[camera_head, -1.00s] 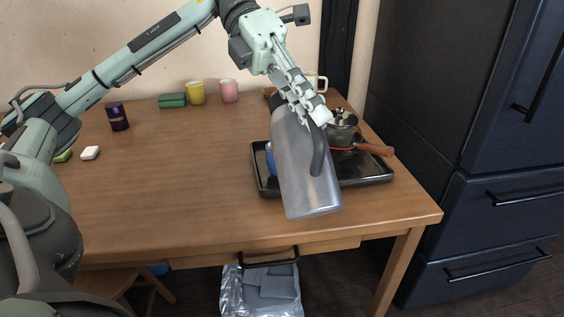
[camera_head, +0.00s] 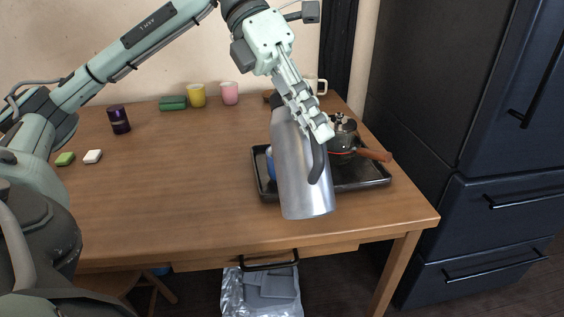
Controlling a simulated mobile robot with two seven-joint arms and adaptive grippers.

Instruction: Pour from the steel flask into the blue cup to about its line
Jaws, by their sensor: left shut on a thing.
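The steel flask (camera_head: 302,177) hangs in front of the dark tray in the head view, nearly upright with a slight tilt. Its dark handle (camera_head: 318,163) is on its right side. My left gripper (camera_head: 318,128) is shut on the flask near its top. The blue cup (camera_head: 270,161) stands on the tray behind the flask; only a thin blue strip of it shows, so its line and contents are hidden. My right gripper is not in view.
A yellow cup (camera_head: 197,95), pink cup (camera_head: 229,93), green box (camera_head: 173,102) and purple can (camera_head: 119,119) stand farther back.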

